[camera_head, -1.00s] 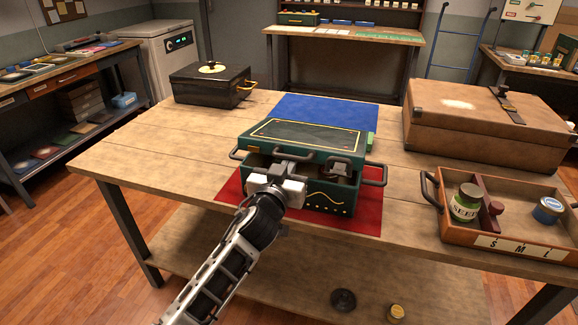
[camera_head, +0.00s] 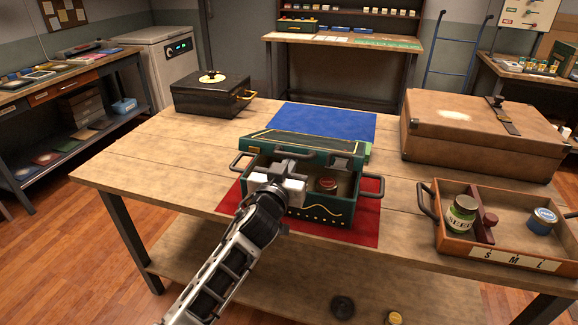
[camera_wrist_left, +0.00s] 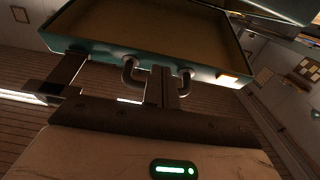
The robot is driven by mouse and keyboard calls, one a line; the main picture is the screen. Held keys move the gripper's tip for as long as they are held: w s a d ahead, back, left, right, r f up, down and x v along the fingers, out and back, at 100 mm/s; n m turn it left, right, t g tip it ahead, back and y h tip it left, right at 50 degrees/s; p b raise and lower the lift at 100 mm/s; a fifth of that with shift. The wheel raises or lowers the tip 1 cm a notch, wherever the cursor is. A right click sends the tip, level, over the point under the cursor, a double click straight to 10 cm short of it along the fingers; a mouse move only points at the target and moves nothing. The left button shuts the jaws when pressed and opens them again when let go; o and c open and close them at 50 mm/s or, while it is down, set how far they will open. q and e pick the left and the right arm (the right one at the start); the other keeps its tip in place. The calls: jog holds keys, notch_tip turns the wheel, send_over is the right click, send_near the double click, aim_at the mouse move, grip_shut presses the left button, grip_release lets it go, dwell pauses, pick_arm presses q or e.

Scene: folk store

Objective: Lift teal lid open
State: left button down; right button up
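The teal lid (camera_head: 345,148) of the teal box (camera_head: 349,207) is raised and tilted back, with its front edge up. The box's inside shows below it, with a small red-lidded jar (camera_head: 327,186) in it. My left gripper (camera_head: 292,166) is at the lid's front edge, above the box's opening. In the left wrist view, the lid's brown underside and teal rim (camera_wrist_left: 103,56) are above my fingers (camera_wrist_left: 115,85). The fingers stand apart, one between the legs of a dark handle (camera_wrist_left: 130,75). A firm grip on the handle does not show. My right gripper is out of view.
The box stands on a red mat (camera_head: 365,233), with a blue mat (camera_head: 325,120) behind it. A divided wooden tray (camera_head: 510,255) and a brown case (camera_head: 480,140) are to the right. A black box (camera_head: 205,98) stands back left. The table's left part is clear.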

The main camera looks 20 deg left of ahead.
pick_arm(q)
jog(key=shift+r, duration=0.1)
jog(key=shift+w+r+p, duration=0.25)
jog(key=shift+r+p, duration=0.25)
jog(key=shift+r, duration=0.1)
jog(key=shift+w+r+p, duration=0.2)
jog(key=shift+r+p, duration=0.25)
jog(key=shift+r, duration=0.1)
jog(key=shift+w+r, duration=0.3)
jog(key=shift+r, duration=0.25)
jog(key=shift+w+r, duration=0.3)
jog(key=shift+r, duration=0.25)
